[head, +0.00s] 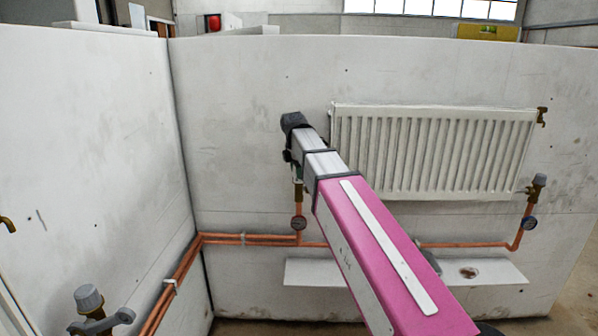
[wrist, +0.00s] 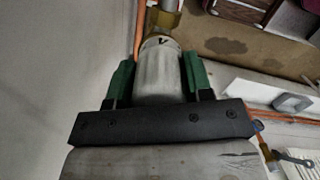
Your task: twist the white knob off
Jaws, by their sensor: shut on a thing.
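In the head view my gripper (head: 297,172) is small and partly behind my wrist, above the brass valve (head: 298,192) left of the radiator (head: 430,150). The knob is hidden there.
A grey-capped valve (head: 539,181) with a gauge (head: 530,223) stands right of the radiator. Another grey-capped valve (head: 88,300) is at lower left. Copper pipes (head: 220,239) run along the walls. A white ledge (head: 500,272) lies below the radiator.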

